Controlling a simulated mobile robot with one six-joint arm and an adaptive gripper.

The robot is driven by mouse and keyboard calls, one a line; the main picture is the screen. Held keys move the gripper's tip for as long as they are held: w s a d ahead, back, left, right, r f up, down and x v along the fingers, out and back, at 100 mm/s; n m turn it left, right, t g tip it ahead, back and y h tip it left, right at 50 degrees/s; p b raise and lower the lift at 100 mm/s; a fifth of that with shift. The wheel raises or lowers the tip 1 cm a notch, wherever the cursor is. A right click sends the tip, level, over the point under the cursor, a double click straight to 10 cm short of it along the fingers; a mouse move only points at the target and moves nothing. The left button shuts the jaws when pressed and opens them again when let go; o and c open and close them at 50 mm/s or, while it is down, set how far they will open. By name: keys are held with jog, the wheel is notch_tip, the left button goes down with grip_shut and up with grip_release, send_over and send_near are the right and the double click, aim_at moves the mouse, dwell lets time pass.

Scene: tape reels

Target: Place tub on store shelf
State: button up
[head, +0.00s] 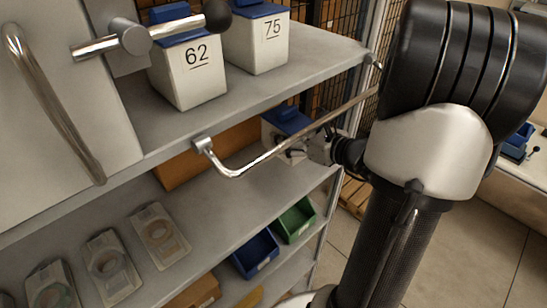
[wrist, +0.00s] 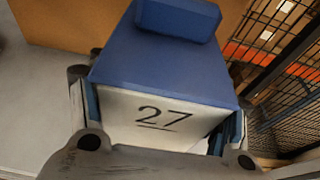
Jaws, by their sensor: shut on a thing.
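A white tub with a blue lid (head: 286,121) is at the right end of the rack, between the upper and middle shelves. In the wrist view the tub (wrist: 150,118) shows the number 27 on its front, and my gripper's fingers are on both sides of it. My gripper (head: 303,149) is shut on this tub, partly behind a bent metal bar. The upper grey shelf (head: 285,92) carries two similar tubs, 62 (head: 190,75) and 75 (head: 262,40). The middle shelf (head: 218,205) is below. I cannot tell whether tub 27 touches a shelf.
The bent metal bar (head: 240,172) juts from the upper shelf's edge near my gripper. An orange-brown box (head: 205,160) stands behind, left of the tub. Wire mesh (wrist: 285,85) is close on the right.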

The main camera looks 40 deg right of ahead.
jog(key=f, duration=0.3)
jog(key=shift+w+d+f, duration=0.1)
jog(key=shift+w+f, duration=0.1)
jog(key=shift+f, duration=0.2)
notch_tip(320, 180, down, 3)
jog(key=shift+s+f, duration=0.1)
jog(key=shift+f, duration=0.45)
jog(key=shift+r, duration=0.1)
jog(key=shift+b, duration=0.35)
jog(key=o, duration=1.2)
jog(key=shift+f, duration=0.2)
